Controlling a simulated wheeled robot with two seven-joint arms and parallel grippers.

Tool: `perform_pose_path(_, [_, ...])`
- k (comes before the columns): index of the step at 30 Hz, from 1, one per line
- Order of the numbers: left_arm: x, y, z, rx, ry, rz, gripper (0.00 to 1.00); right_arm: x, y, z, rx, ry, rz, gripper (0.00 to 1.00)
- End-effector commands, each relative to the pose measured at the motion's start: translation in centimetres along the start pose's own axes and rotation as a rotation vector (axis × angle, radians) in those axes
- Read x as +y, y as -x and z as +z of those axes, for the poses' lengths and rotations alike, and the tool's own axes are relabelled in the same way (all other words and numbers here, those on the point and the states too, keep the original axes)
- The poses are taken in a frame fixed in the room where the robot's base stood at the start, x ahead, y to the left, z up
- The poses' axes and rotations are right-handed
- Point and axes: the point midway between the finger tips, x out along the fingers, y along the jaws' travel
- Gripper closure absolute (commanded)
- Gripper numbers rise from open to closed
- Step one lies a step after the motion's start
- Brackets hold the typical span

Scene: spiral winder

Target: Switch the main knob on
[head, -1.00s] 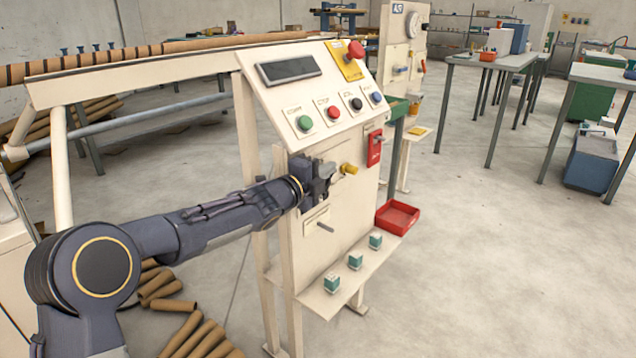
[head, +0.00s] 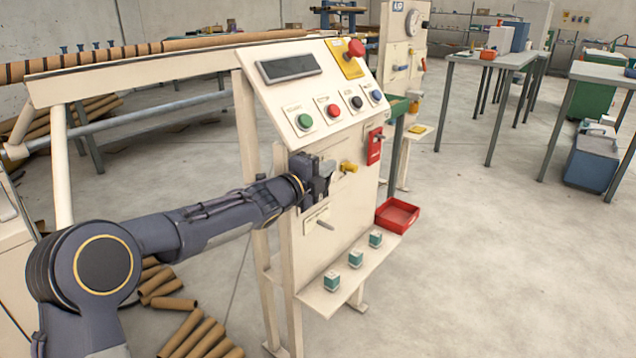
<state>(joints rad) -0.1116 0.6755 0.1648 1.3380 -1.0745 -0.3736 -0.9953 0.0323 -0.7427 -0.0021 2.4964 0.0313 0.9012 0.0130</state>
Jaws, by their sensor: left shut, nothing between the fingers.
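The cream control cabinet (head: 350,215) stands in the middle of the head view. My left gripper (head: 326,172) is at its front face, below the sloped button panel, and is shut with nothing held. It covers part of the face, so what lies right behind it is hidden. A yellow knob (head: 349,167) sticks out just right of the gripper. A red plate with a small switch (head: 375,147) is further right. A grey lever on a pale plate (head: 323,225) is below the gripper. I cannot tell which is the main knob, or whether the gripper touches anything. My right gripper is not in view.
The sloped panel has a dark display (head: 289,67), several buttons and a red mushroom button (head: 356,48). A shelf (head: 350,283) below holds small teal-and-white blocks. A red tray (head: 397,215) is at the right. Cardboard tubes (head: 188,335) lie on the floor.

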Motion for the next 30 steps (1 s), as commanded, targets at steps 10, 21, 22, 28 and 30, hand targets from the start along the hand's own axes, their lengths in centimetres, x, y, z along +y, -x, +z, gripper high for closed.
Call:
perform_pose_path(10, [0.0, 0.0, 0.0, 0.000, 0.000, 0.000, 1.00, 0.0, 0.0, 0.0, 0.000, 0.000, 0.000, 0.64])
perform_pose_path(21, [-0.1, 3.9, 0.1, -0.002, -0.001, 0.001, 1.00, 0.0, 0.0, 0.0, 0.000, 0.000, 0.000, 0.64])
perform_pose_path(22, [-0.1, 4.4, 0.1, -0.002, -0.001, 0.001, 1.00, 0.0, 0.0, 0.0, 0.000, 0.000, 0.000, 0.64])
perform_pose_path(28, [-0.1, 7.1, 0.1, -0.001, 0.000, 0.000, 1.00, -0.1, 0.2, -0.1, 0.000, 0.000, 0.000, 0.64])
perform_pose_path(30, [0.0, 7.6, 0.1, -0.001, 0.000, 0.000, 1.00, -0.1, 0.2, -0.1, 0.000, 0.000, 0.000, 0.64])
